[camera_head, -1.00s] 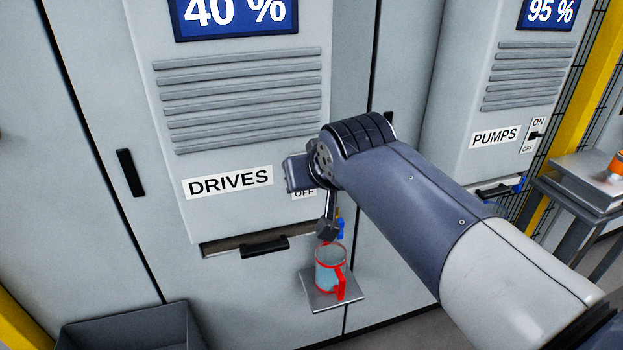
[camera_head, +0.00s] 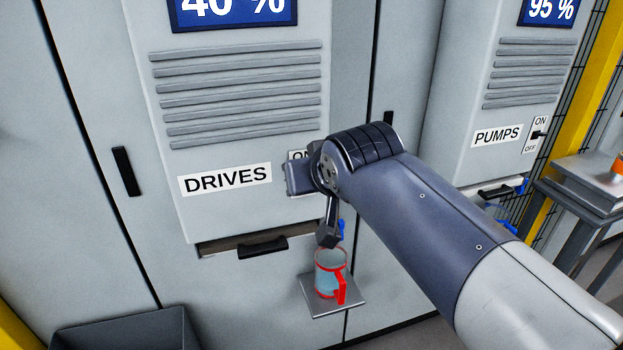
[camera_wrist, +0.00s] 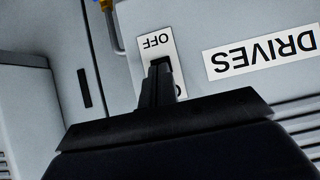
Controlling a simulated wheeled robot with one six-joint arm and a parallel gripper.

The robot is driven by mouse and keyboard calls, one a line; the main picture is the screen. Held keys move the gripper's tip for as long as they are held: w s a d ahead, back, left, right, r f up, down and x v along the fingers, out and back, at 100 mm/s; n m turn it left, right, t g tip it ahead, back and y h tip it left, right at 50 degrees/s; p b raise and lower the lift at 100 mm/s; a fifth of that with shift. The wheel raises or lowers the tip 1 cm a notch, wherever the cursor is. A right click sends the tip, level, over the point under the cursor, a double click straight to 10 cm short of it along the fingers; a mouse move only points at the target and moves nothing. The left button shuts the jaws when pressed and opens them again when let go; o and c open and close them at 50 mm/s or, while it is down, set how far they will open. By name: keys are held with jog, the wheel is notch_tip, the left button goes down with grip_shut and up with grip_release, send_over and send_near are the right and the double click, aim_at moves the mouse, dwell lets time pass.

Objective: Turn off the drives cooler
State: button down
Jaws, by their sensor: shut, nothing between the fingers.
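The DRIVES cooler (camera_head: 240,120) is a grey cabinet unit with a louvred front, a blue "40 %" display (camera_head: 232,12) and a DRIVES label (camera_head: 225,179). Its ON/OFF switch plate (camera_wrist: 157,46) shows upside down in the wrist view, with OFF readable and ON mostly hidden. My gripper (camera_wrist: 160,72) is shut and empty, its fingertips in front of the plate's middle. They cover the switch lever, so I cannot tell its position or whether they touch it. In the head view my wrist covers most of the plate; only part of ON shows.
A drawer handle (camera_head: 263,247) juts out under the cooler. The PUMPS cooler (camera_head: 490,130) stands to the right. A dark bin (camera_head: 125,330) is at lower left.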

jog(key=shift+s+f+t+b, duration=0.1)
jog(key=shift+f+t+b, duration=0.25)
jog(key=shift+t+b, duration=0.7)
jog(key=shift+r+g, duration=0.1)
jog(key=shift+g, duration=0.25)
jog(key=shift+r+p, duration=0.35)
jog(key=shift+r, duration=0.4)
jog(key=shift+s+d+r, duration=0.1)
